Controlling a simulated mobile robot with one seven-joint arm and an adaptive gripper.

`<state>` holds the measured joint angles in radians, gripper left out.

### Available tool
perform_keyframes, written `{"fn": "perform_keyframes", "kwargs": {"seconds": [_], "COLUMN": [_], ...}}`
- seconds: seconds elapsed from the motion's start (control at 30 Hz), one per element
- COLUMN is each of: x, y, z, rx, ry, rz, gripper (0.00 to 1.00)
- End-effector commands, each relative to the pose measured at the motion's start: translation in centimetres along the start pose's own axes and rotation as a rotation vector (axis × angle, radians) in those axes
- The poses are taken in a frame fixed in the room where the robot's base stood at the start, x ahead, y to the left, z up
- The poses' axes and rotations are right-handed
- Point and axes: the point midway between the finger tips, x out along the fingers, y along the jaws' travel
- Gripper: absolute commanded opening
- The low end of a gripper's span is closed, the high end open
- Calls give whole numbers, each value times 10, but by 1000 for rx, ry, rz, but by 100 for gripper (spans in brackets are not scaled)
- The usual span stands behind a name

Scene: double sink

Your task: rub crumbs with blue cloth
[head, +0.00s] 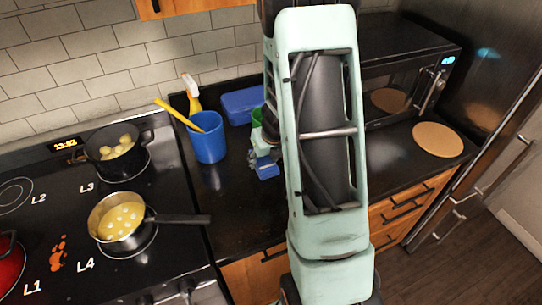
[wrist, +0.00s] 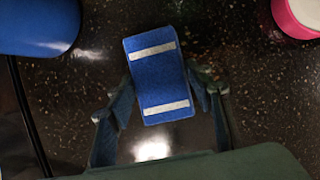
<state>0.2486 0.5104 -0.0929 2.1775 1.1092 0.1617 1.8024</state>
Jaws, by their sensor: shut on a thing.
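The blue cloth (wrist: 158,75) is a small block-like pad with two pale stripes in the wrist view, held between the fingers of my gripper (wrist: 163,92). In the head view the blue cloth (head: 267,171) shows at the end of my gripper (head: 264,158), low over the black counter (head: 235,205); I cannot tell whether it touches the surface. My arm hides the counter to its right. Orange-brown spots (head: 58,252) lie on the black stove top between L1 and L4; I cannot tell whether they are the crumbs.
A blue cup (head: 207,137) with a yellow utensil stands left of my gripper. A blue box (head: 243,106) and spray bottle (head: 191,94) are behind. Two pots (head: 119,155) (head: 121,219) are on the stove. A pink-rimmed container (wrist: 297,17) is near. A round board (head: 437,139) lies right.

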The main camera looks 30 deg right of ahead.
Motion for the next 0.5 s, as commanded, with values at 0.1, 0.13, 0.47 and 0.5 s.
{"fn": "perform_keyframes", "kwargs": {"seconds": [0.1, 0.13, 0.47, 0.5], "x": [-2, -2, -1, -1], "y": [4, 3, -19, -22], "z": [-1, -1, -1, -1], "rx": [-1, -1, 2, 2], "ry": [4, 4, 2, 2], "rz": [4, 4, 0, 1], "gripper": [28, 28, 28, 28]}}
